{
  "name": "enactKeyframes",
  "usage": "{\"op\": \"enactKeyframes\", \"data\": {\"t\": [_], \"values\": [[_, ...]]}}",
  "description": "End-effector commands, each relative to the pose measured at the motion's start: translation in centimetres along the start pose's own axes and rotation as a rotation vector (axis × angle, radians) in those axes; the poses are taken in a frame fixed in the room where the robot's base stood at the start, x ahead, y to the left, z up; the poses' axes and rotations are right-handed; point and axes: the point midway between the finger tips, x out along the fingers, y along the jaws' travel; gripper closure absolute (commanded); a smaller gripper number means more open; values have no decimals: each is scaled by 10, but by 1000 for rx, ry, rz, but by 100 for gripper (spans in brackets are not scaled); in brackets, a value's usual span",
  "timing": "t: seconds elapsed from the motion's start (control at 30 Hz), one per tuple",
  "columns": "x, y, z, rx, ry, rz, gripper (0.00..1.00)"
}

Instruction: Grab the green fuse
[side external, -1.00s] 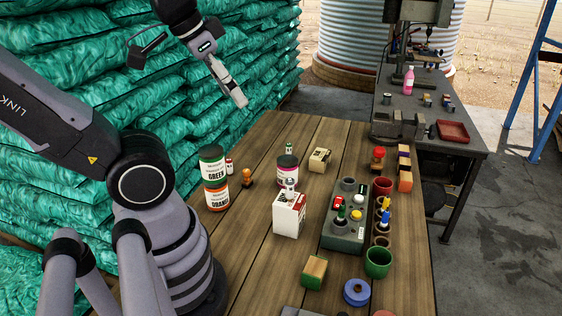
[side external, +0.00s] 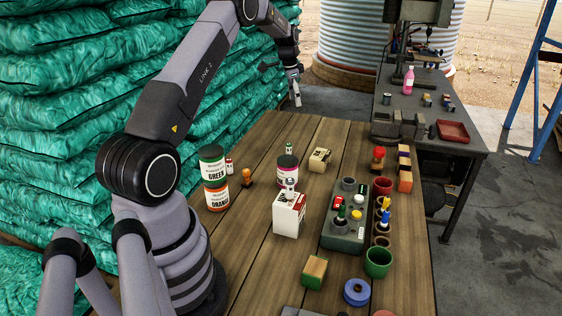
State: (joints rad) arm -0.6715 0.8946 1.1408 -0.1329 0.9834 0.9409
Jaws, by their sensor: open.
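A small upright green-and-white piece (side external: 289,148), which looks like the green fuse, stands at the far part of the wooden table, behind a dark-lidded jar with a pink band (side external: 287,170). It is too small to make out in detail. My gripper (side external: 297,102) is open and empty, pointing down beyond the table's far edge, above and behind the green-and-white piece and apart from it. A green-topped piece (side external: 341,212) also stands in the grey-green holder (side external: 345,243) on the right.
GREEN (side external: 212,166) and ORANGE (side external: 216,196) cans are stacked at left, beside a red-and-white piece (side external: 229,166) and an orange-brown stamp (side external: 247,177). A white box (side external: 289,220) stands mid-table; a beige block (side external: 320,160) lies farther back. Green sacks (side external: 60,120) wall the left.

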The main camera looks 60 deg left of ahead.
Motion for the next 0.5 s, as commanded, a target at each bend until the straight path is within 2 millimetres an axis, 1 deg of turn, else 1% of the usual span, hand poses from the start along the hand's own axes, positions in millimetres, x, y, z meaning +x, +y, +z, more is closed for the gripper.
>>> {"op": "enactKeyframes", "data": {"t": [0.03, 0.1, 0.2, 0.37, 0.5], "values": [[24, -16, 10, 1, -8, 11, 46], [45, -30, 20, 10, -13, 20, 46], [63, -41, 30, 19, -15, 27, 46], [85, -43, 33, 23, -17, 32, 46], [114, -42, 34, 23, -17, 32, 46]]}}
